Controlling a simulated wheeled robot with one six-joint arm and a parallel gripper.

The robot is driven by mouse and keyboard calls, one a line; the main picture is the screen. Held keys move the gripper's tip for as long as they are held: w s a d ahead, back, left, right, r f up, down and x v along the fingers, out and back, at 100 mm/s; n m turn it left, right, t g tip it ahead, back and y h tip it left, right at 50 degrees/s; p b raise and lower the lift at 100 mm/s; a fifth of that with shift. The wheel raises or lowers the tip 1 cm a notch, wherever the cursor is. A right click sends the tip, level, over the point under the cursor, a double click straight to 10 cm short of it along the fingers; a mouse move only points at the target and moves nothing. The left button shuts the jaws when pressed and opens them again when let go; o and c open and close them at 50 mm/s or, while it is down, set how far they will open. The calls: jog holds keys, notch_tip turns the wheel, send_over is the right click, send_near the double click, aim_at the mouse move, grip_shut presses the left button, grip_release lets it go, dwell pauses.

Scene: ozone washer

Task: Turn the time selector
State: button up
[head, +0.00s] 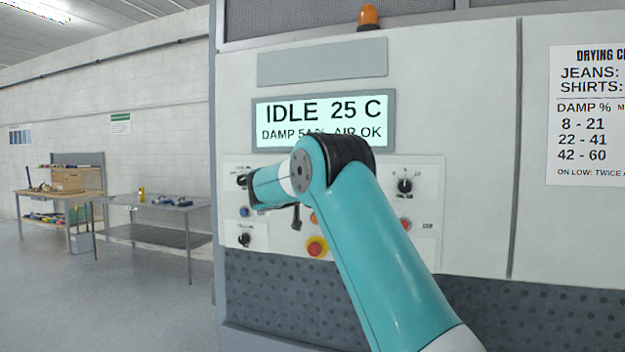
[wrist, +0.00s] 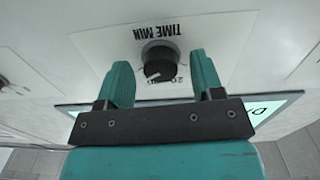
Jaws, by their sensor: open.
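The time selector is a round black knob (wrist: 158,62) on a white plate lettered TIME MIN (wrist: 126,38), which appears upside down in the wrist view. A pale mark shows on the knob's face, and numbers beside it are partly covered. My gripper (wrist: 160,60) is open, with one teal finger on each side of the knob. Gaps show between the knob and both fingers; I cannot tell how far the tips are from the panel. In the head view my arm reaches to the panel's left part and hides much of the controls there.
The display (head: 322,120) above the controls reads IDLE 25 C. A red and yellow stop button (head: 317,247), a lower-left knob (head: 244,239) and a right knob (head: 405,186) are nearby. Tables (head: 160,203) stand far left across open floor.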

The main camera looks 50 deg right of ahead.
jog(key=shift+d, duration=0.1)
jog(key=c, duration=0.9)
jog(key=shift+n, duration=0.3)
jog(key=shift+n+p, duration=0.5)
jog(key=shift+n, duration=3)
